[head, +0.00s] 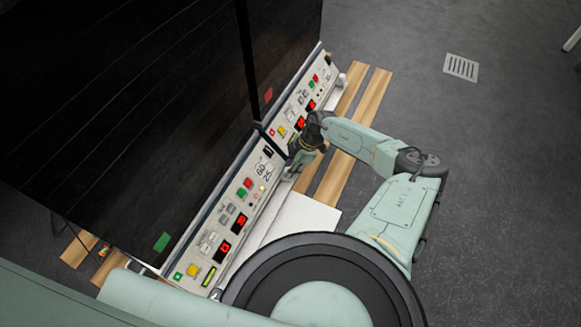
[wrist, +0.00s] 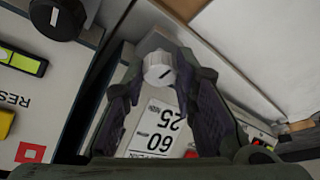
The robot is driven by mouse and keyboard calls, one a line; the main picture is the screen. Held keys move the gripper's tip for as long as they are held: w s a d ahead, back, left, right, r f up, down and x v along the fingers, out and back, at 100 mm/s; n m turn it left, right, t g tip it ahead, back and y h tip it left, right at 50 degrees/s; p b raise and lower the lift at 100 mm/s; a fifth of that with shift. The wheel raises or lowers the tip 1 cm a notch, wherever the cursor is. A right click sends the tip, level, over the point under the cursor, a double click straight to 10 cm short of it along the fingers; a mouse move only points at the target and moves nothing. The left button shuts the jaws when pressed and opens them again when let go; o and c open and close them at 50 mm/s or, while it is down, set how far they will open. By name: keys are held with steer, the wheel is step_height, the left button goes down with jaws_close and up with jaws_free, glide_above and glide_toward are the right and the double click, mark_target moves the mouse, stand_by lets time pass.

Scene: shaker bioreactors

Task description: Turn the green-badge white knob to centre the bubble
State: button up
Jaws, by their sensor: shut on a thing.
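The white knob (wrist: 158,68) has a dark pointer line slanting across its face. It sits between the fingers of my gripper (wrist: 160,82), which are shut on it. In the head view my gripper (head: 292,166) is low at the front of the shaker panels, around the joint between the near and far panels. It hides the knob there. No green badge shows on the knob itself. A green badge (head: 161,241) is on the near dark door.
The near panel (head: 230,205) carries buttons, red displays and a label reading 60 and 25 (wrist: 155,130). The far panel carries a red badge (wrist: 33,153). A black knob (wrist: 57,18) is at upper left. Wooden boards (head: 355,130) lie on the open grey floor to the right.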

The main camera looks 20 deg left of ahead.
steer(key=shift+n, duration=0.3)
jaws_close()
steer(key=n+g+p, duration=0.1)
steer(key=n, duration=0.1)
steer(key=shift+w+a+n+h, duration=0.1)
steer(key=shift+w+n+h, duration=0.05)
steer(key=shift+n+h, duration=0.25)
steer(key=shift+a+n+g+h, duration=0.1)
steer(key=shift+n+g+h, duration=0.45)
steer(key=shift+n, duration=1.35)
steer(key=o, duration=0.8)
jaws_free()
